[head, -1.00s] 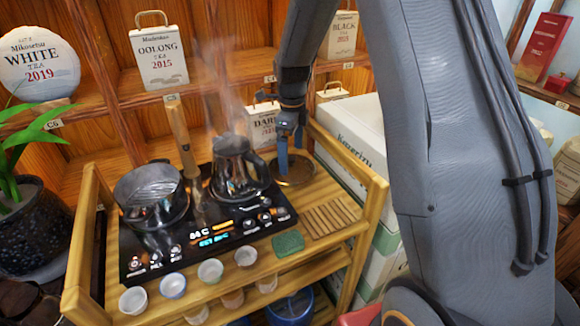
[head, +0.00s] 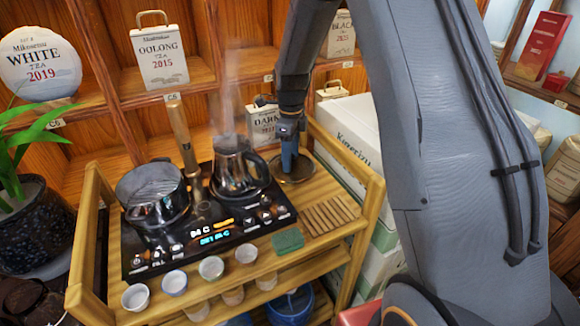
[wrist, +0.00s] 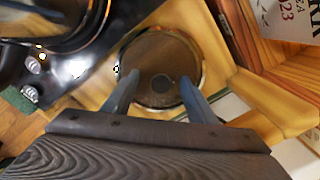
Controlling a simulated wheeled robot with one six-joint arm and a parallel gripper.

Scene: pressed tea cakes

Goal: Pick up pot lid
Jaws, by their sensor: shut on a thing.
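The pot lid (head: 301,173) is a round dark disc with a shiny rim, at the right back of the wooden cart top. It also shows in the wrist view (wrist: 160,50), with a small dark knob (wrist: 162,84) at its middle. My gripper (head: 288,172) points down over the lid. In the wrist view its two blue fingers (wrist: 161,90) stand either side of the knob, shut on the lid. The exact contact is hard to see. The lid looks to lie flat on the cart top.
A steaming kettle (head: 238,172) and an open pot (head: 152,190) stand on the black hob (head: 215,232) left of the lid. A slatted wooden mat (head: 330,214), green cloth (head: 288,240) and several white cups (head: 211,268) lie nearer. The cart's side rail (head: 345,160) is close on the right.

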